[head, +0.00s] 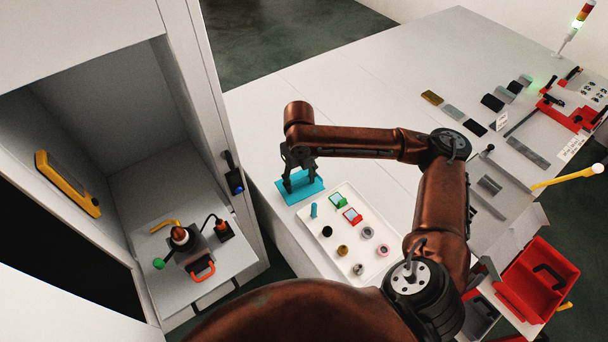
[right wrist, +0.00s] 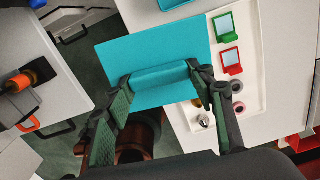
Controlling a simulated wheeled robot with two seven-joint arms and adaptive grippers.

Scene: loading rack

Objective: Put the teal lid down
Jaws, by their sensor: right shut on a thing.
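The teal lid (head: 309,188) is a flat rectangular plate with a raised bar handle. My right gripper (head: 300,178) is shut on that handle, close to the table's near left edge beside the white tray. In the right wrist view the lid (right wrist: 150,45) lies flat across the jaws, and the fingers (right wrist: 160,80) pinch the two ends of its handle. Whether the lid touches the table cannot be told. Another teal thing (right wrist: 172,4) shows partly at the top edge of the right wrist view. My left gripper is not in view.
The white tray (head: 372,218) holds green and red framed pieces, a teal cylinder and several small round parts. A cabinet (head: 222,120) stands at the left across a floor gap. The grey-white table (head: 345,95) is clear behind my right arm. A red bin (head: 540,280) is at the right.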

